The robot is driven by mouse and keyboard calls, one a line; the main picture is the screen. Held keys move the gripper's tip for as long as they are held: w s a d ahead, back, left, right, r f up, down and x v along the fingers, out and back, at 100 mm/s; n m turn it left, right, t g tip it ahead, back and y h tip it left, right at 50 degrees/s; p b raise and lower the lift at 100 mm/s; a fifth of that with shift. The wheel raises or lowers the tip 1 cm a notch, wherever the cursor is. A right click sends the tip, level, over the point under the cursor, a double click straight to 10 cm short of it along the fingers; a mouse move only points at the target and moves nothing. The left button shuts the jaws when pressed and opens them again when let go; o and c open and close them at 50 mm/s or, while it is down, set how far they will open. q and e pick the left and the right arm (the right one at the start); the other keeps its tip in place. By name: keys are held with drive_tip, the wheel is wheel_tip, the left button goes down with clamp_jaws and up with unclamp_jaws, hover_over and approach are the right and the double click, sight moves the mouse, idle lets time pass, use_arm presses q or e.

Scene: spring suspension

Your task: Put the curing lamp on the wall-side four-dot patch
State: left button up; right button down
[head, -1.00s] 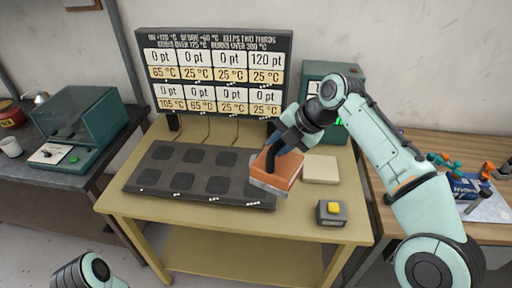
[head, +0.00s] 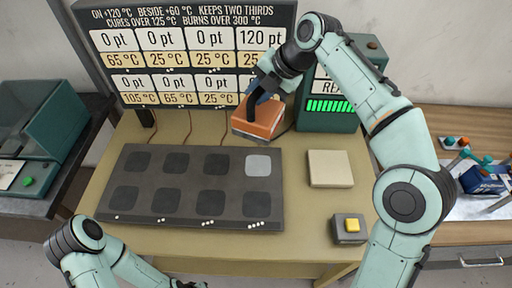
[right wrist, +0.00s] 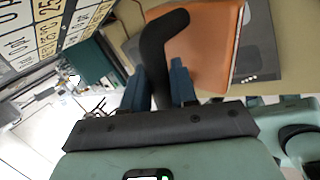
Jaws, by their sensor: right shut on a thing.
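The curing lamp (head: 257,120) is an orange block with a pale lower edge and a black bent handle. My right gripper (head: 262,88) is shut on that handle, and the lamp hangs behind the board's back right edge, in front of the display. In the right wrist view the blue fingers (right wrist: 158,85) pinch the handle (right wrist: 163,45) beside the lamp's orange body (right wrist: 207,45). The wall-side four-dot patch (head: 258,165) is light grey and uncovered, at the back right of the dark board (head: 192,210). My left arm shows at the lower left; its gripper is out of view.
The points and temperature display (head: 190,55) stands behind the board; its back-row four-dot cell reads 120 pt. A teal machine with a green bar (head: 330,107) stands right of the lamp. A pale square pad (head: 330,168) and a yellow-button box (head: 349,228) lie right of the board.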

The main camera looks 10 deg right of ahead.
sight(264, 113)
drive_tip(key=f, duration=0.2)
drive_tip(key=f+b, duration=0.1)
drive_tip(key=f, duration=0.2)
drive_tip(key=s+f+b, duration=0.1)
drive_tip(key=f, duration=0.1)
drive_tip(key=shift+s+f, duration=0.1)
drive_tip(key=shift+f, duration=0.05)
use_arm(q)
drive_tip(key=s+f+b, duration=0.1)
drive_tip(key=s+f, duration=0.3)
drive_tip(key=f, duration=0.1)
drive_tip(key=shift+f+b, duration=0.2)
drive_tip(key=shift+b, duration=0.15)
use_arm(e)
wheel_tip(264, 113, down, 11)
drive_tip(key=shift+w, duration=0.3)
drive_tip(key=c, duration=0.9)
unclamp_jaws()
drive_tip(key=shift+f, duration=0.1)
use_arm(q)
drive_tip(key=shift+r, duration=0.1)
use_arm(e)
drive_tip(key=v, duration=1.2)
